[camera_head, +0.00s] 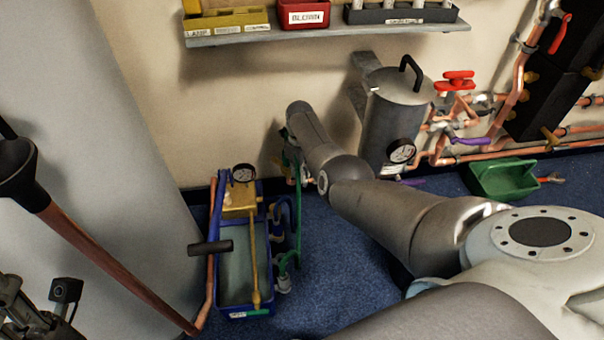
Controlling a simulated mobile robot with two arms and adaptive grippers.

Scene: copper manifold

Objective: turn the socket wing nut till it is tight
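A copper manifold (505,100) runs along the wall at the right, beside a grey metal cylinder (395,115) with a black handle and a dial gauge (401,151). A red handle (457,80) and a purple lever (467,140) sit on its pipes. I cannot make out for certain which part is the socket wing nut. My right arm reaches from the lower right toward the wall, left of the cylinder. Its gripper does not show. Part of what looks like my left gripper (22,318) is at the lower left edge, well away from the manifold; its fingertips are unclear.
A blue crate (268,260) with a gauge and brass parts stands on the blue floor. A green bin (503,180) lies below the manifold. A wall shelf (330,30) holds a red bin (304,14) and other trays. A black funnel with a copper-coloured stem (75,235) is at the left.

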